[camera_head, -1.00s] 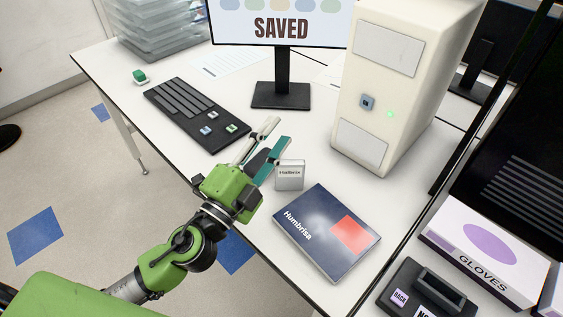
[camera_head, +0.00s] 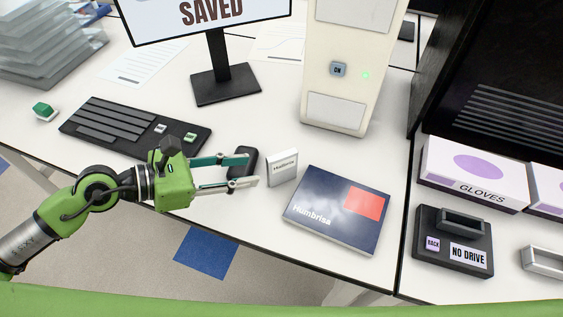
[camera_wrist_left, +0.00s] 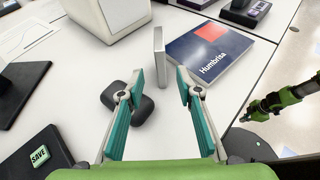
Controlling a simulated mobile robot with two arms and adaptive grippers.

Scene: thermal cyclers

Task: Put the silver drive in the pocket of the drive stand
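The silver drive (camera_head: 283,168) is a small pale block standing upright on the table. It shows edge-on in the left wrist view (camera_wrist_left: 160,58). My left gripper (camera_head: 250,170) is open and empty, its fingertips pointing at the drive and a short gap from it. In the left wrist view the drive stands ahead, between the lines of the open fingers (camera_wrist_left: 159,76). The drive stand (camera_head: 453,240) is a dark block at the right with a raised pocket and labels "BACK" and "NO DRIVE". My right gripper (camera_wrist_left: 258,107) shows small at the wrist view's right; its opening is unclear.
A dark blue book (camera_head: 338,208) lies just right of the drive. A black mouse (camera_head: 243,160) sits by the left fingers, with a keyboard (camera_head: 130,127) to the left. A cream computer tower (camera_head: 338,110) stands behind. A glove box (camera_head: 473,170) is behind the stand.

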